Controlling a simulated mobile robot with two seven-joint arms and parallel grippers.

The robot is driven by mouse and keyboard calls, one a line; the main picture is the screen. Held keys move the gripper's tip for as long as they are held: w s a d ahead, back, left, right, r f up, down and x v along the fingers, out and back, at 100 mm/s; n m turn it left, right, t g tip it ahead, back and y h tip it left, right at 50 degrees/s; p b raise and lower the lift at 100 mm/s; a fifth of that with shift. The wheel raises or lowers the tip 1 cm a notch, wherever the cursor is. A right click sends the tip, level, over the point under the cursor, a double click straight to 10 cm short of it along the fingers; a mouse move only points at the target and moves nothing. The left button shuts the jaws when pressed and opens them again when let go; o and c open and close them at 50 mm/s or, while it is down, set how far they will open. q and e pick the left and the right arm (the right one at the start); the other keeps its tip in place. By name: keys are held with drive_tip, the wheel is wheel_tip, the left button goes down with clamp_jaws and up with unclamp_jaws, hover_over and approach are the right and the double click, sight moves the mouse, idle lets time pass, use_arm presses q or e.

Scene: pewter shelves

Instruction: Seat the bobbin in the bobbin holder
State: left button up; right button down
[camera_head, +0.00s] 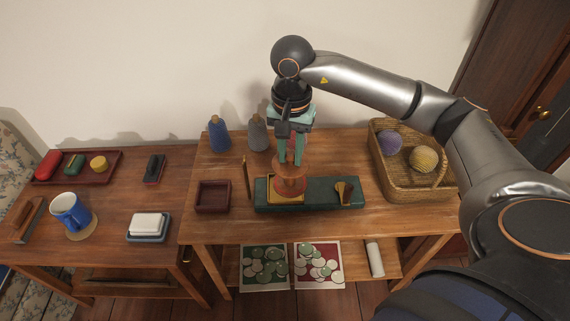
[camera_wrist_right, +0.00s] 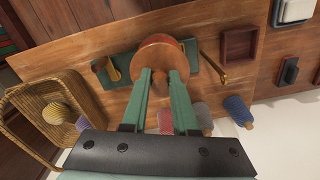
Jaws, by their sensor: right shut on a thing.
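The bobbin is a reddish-brown wooden spool (camera_head: 291,171) with round flanges; it also shows in the right wrist view (camera_wrist_right: 160,50). My right gripper (camera_head: 290,161) points down and is shut on it from above, and its fingers show in the wrist view (camera_wrist_right: 160,74). The bobbin holder is a dark green block (camera_head: 322,199) with gold-coloured fittings, on the wooden table. The bobbin is over the left part of the holder, by a gold fitting. The flange hides the contact, so I cannot tell whether it is seated. My left gripper is not in view.
Blue (camera_head: 218,136) and grey (camera_head: 257,134) thread cones stand behind. A wicker basket (camera_head: 404,181) with yarn balls is right. Another table (camera_head: 110,205) is left.

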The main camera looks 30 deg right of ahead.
drive_tip(key=w+d+f, duration=0.2)
drive_tip(key=w+f, duration=0.3)
drive_tip(key=f, duration=0.4)
drive_tip(key=shift+f+b, duration=0.15)
drive_tip(key=shift+b, duration=0.3)
drive_tip(key=shift+f, duration=0.1)
drive_tip(key=c, duration=0.7)
unclamp_jaws()
